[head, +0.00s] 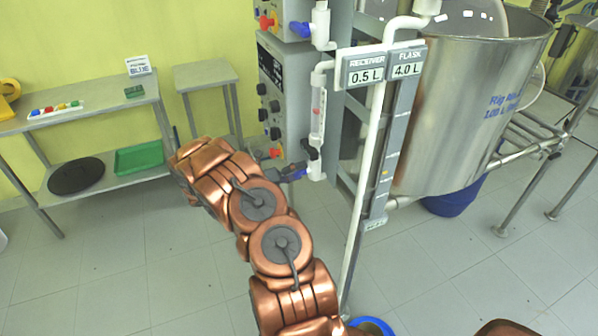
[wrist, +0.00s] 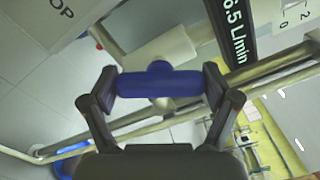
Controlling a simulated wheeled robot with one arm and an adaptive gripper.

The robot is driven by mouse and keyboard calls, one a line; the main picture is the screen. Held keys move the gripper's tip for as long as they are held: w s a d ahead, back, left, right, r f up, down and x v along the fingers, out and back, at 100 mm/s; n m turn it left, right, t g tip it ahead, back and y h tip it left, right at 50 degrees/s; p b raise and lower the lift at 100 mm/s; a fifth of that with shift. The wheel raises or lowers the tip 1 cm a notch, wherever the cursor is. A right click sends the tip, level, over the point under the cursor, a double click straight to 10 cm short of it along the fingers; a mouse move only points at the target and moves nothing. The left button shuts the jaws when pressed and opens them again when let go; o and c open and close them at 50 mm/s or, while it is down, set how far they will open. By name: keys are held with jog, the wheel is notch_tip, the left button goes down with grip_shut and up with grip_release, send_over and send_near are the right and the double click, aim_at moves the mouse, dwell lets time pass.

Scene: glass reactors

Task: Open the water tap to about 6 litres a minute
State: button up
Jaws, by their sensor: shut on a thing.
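The blue tap handle (wrist: 160,84) lies crosswise between the fingertips of my gripper (wrist: 160,89), with both pads against its ends. Its stem runs back into a pale fitting (wrist: 158,55). In the head view the blue handle (head: 297,174) sits at the foot of the clear flow tube (head: 317,112), and my gripper (head: 284,173) reaches it from the left, partly hidden by my arm. A black readout (wrist: 238,32) in the wrist view shows "6.5 L/min", partly cut off by the frame's top edge.
Another blue handle (head: 300,29) is higher on the rig. A grey control box (head: 285,100) with knobs stands behind my arm. A white vertical pipe (head: 368,180) and a steel vessel (head: 465,110) stand to the right. Shelves (head: 95,115) are at the left; the floor between is clear.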

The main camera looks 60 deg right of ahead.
jog(key=o, duration=0.9)
jog(key=v, duration=1.2)
